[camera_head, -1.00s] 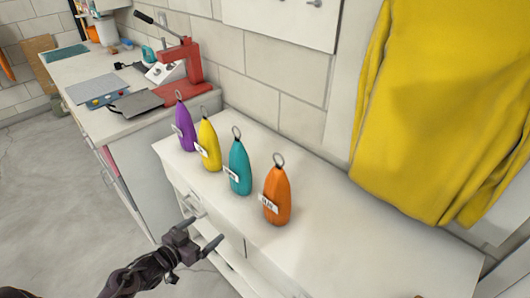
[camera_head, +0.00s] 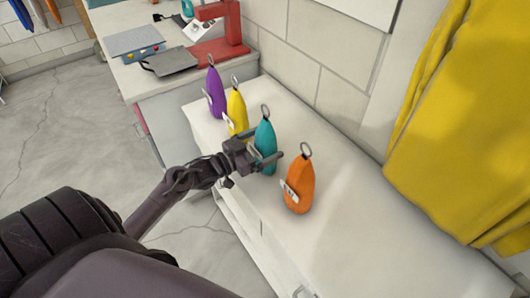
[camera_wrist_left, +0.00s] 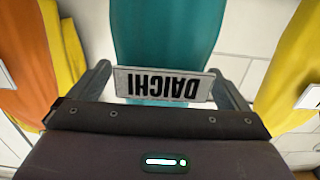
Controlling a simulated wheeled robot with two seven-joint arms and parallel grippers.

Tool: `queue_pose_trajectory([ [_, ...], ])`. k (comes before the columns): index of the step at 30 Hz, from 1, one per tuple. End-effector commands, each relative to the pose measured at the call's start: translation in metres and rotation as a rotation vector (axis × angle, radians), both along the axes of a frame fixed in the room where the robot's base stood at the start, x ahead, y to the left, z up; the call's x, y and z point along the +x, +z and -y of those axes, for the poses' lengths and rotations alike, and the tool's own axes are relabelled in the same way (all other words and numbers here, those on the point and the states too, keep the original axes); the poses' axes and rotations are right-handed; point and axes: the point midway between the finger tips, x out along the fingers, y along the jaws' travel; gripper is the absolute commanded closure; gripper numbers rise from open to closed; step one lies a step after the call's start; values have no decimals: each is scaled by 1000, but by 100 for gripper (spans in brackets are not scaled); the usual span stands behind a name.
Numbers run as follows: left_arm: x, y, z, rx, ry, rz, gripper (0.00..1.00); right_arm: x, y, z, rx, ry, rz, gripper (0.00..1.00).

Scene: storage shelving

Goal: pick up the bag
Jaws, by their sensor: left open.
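Several small tapered bags with ring tops stand in a row on the white cabinet (camera_head: 345,215): a purple bag (camera_head: 215,95), a yellow bag (camera_head: 237,108), a teal bag (camera_head: 266,134) and an orange bag (camera_head: 301,188). My left gripper (camera_head: 269,147) is open at the teal bag. In the left wrist view its fingers (camera_wrist_left: 163,80) lie to either side of the teal bag (camera_wrist_left: 165,35), whose white tag reads "DAICHI" upside down. I cannot tell whether the fingers touch the bag. My right gripper is not in view.
The orange bag and yellow bag stand close on either side of the teal one. A yellow cloth (camera_head: 455,130) hangs at the right. A workbench with a red press (camera_head: 222,40) stands behind left. The cabinet top right of the orange bag is clear.

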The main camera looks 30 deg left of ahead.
Motion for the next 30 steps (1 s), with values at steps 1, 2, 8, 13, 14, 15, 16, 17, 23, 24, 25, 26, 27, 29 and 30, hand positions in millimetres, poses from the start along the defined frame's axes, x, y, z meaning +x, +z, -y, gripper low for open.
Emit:
queue_pose_trajectory([
  [1, 8, 4, 2, -1, 0, 2, 3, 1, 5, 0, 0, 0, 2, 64],
  [2, 12, 3, 4, -1, 1, 2, 3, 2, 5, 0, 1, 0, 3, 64],
  [8, 25, 1, 10, 0, 0, 0, 3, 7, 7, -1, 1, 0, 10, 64],
  [13, 24, 0, 10, 0, 0, -1, 3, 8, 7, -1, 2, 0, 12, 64],
  [14, 24, 0, 10, 0, 0, -1, 3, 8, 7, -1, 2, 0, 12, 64],
  [15, 24, 0, 10, 0, 0, -1, 8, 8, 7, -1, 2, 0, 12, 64],
  [16, 24, 0, 10, 0, 0, -1, 12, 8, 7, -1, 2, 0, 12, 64],
  [17, 24, 0, 10, 0, 0, -1, 16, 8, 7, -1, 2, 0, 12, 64],
  [23, 24, 0, 9, 0, 0, -1, 42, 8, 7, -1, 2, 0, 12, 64],
  [24, 24, 0, 9, 0, 0, -1, 47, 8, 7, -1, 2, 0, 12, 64],
  [25, 24, 0, 9, 1, 0, -1, 51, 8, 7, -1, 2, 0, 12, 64],
  [26, 24, 0, 9, 0, 0, -1, 55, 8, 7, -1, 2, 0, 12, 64],
  [27, 24, 0, 9, 1, 0, -1, 60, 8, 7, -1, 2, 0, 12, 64],
  [29, 24, 0, 9, 0, 0, -1, 68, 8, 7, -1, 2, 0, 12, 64],
  [30, 24, 0, 9, 1, 0, -1, 73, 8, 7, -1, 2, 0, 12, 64],
])
